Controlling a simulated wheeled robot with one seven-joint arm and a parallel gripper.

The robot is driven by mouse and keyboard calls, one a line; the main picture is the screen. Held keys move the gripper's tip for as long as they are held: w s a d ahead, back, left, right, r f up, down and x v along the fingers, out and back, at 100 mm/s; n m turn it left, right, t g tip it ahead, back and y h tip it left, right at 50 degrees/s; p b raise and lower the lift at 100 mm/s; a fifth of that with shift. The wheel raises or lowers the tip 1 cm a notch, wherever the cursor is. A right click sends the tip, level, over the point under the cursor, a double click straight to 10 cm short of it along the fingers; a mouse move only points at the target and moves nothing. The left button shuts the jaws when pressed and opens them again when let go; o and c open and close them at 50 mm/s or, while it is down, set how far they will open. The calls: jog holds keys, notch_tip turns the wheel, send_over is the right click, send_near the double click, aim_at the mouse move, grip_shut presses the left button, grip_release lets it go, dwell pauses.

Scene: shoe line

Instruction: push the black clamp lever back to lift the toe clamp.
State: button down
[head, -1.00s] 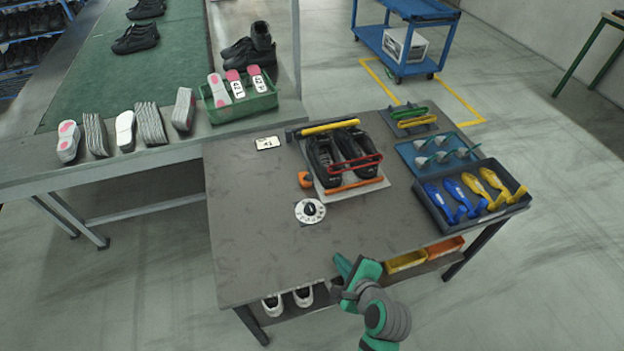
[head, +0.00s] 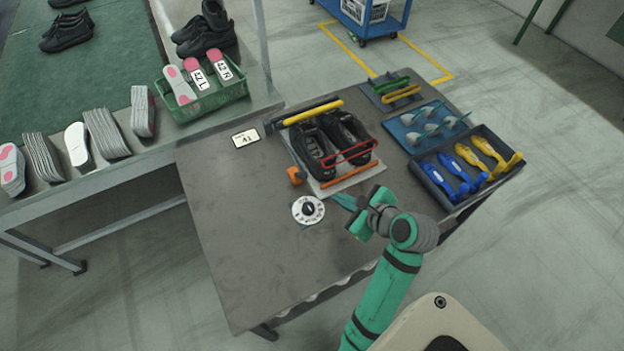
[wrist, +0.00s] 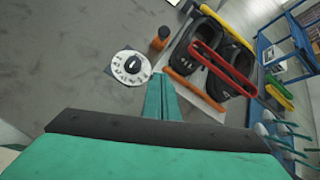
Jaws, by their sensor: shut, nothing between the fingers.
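The shoe fixture (head: 352,183) stands on the grey table with two black shoes (head: 314,152) side by side on its plate. A red loop-shaped clamp (head: 350,153) lies across the near ends of the shoes. A yellow bar (head: 314,113) runs along the far side. A black bar (head: 272,126), which looks like the clamp lever, shows beside it at the far left corner. My gripper (head: 338,199) is shut and empty, low over the table just in front of the fixture's orange bar (head: 350,177). In the wrist view its closed fingers (wrist: 163,88) point toward the fixture.
A white dial (head: 308,210) lies left of my fingertips, and an orange knob (head: 296,176) sits at the fixture's left side. A dark tray (head: 437,191) of blue and yellow shoe forms stands right. A label card (head: 245,138) lies left. The table's left front is clear.

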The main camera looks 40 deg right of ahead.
aim_at(300, 175)
jog(key=shift+w+f, duration=0.1)
jog(key=x, duration=0.9)
jog(key=shift+w+f, duration=0.15)
jog(key=shift+f, duration=0.1)
jog(key=w+r, duration=0.1)
jog(key=w+a, duration=0.1)
jog(key=shift+w+r, duration=0.3)
jog(key=shift+r, duration=0.05)
jog(key=shift+w+a+r, duration=0.1)
jog(key=shift+w+r, duration=0.15)
jog(key=shift+w, duration=0.1)
jog(key=shift+r, duration=0.1)
